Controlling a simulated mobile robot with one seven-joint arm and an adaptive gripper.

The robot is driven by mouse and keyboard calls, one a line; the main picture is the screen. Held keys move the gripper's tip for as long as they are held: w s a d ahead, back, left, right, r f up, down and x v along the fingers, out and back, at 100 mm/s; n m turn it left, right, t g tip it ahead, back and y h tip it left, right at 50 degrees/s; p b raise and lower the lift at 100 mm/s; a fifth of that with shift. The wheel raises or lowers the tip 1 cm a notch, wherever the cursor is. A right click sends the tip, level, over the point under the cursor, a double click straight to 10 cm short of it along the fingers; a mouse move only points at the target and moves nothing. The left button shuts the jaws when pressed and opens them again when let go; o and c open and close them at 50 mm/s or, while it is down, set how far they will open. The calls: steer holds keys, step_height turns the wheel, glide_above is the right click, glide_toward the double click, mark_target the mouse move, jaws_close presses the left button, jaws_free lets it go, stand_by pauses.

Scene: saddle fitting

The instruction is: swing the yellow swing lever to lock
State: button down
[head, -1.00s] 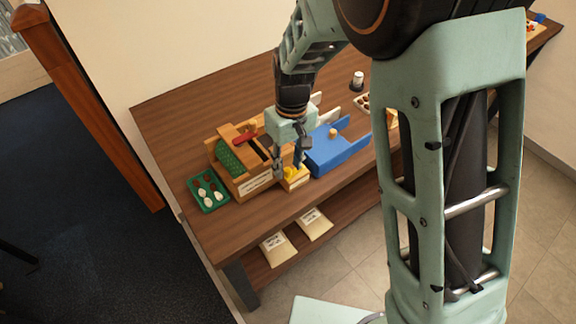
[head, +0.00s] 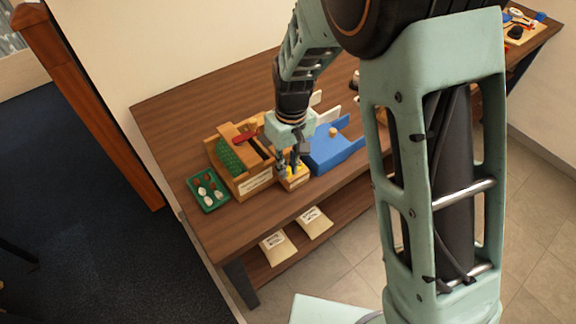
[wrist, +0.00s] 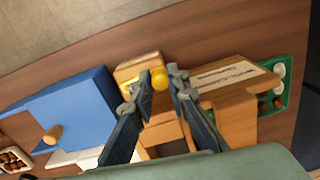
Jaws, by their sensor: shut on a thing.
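The yellow swing lever (wrist: 159,79) sits on a small wooden block (wrist: 138,67) at the front of the bench. In the wrist view its round yellow end shows between my gripper's fingertips (wrist: 152,93). My gripper is shut on the lever. In the head view my gripper (head: 290,168) points down over the block, and only bits of yellow show around its fingers. The lever's arm and pivot are mostly hidden by the fingers, so its exact angle cannot be told.
A wooden box with green inside (head: 229,157) stands close on the left, a blue box (head: 326,155) close on the right. A green tray (head: 208,190) with small pieces lies further left. The bench front is clear.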

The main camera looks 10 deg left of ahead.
steer(key=shift+w+a+m, duration=0.2)
steer(key=shift+a+m, duration=0.05)
steer(key=shift+m, duration=0.35)
steer(key=c, duration=1.9)
jaws_free()
steer(key=shift+r, duration=0.15)
steer(key=r, duration=1.2)
steer(key=shift+w+d, duration=0.15)
steer(key=shift+d, duration=0.05)
steer(key=shift+w, duration=0.1)
